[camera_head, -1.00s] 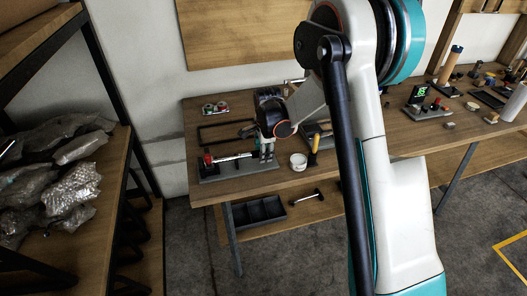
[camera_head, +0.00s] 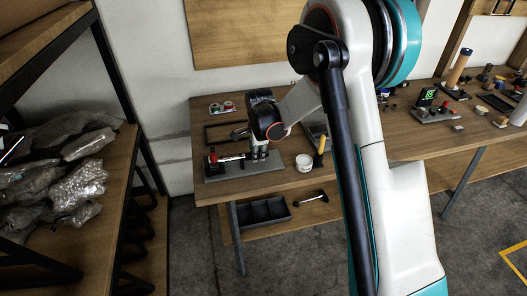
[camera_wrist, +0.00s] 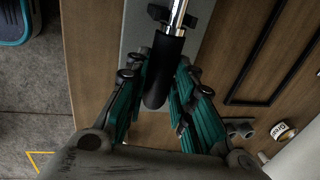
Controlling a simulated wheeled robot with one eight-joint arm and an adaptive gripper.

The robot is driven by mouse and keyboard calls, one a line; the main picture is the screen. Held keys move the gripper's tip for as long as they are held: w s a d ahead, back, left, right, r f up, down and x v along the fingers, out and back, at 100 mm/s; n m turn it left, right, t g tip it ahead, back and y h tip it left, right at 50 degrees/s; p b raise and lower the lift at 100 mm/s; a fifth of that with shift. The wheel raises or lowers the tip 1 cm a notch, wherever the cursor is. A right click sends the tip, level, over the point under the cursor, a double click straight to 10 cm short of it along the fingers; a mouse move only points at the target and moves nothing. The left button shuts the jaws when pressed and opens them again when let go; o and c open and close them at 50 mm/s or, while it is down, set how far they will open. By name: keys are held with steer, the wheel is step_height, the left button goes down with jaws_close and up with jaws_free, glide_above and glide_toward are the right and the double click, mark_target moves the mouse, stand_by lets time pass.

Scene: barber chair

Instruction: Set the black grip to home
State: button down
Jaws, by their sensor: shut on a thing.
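The black grip (camera_wrist: 163,70) is a dark cylinder on the end of a chrome rod (camera_wrist: 179,16) in the wrist view. My gripper (camera_wrist: 162,64) has its green ribbed fingers shut on the grip from both sides. The rod runs over a grey base plate (camera_wrist: 136,28). In the head view, the same base plate (camera_head: 225,174) lies near the left end of the table, with a red part (camera_head: 213,157) at the rod's left end. My gripper (camera_head: 259,151) is at the right part of the rod, where the grip is mostly hidden.
A white round tub (camera_head: 304,163) and a yellow-handled tool (camera_head: 321,148) stand right of the base plate. A dark frame (camera_head: 206,134) and tape rolls (camera_head: 222,107) lie behind it. A shelf with wrapped bags (camera_head: 80,185) stands at the left.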

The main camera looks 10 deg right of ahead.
steer(key=c, duration=1.3)
jaws_free()
steer(key=shift+c, duration=0.2)
step_height(320, 180, up, 12)
steer(key=s, duration=0.2)
steer(key=shift+s, duration=0.2)
steer(key=shift+f, duration=0.15)
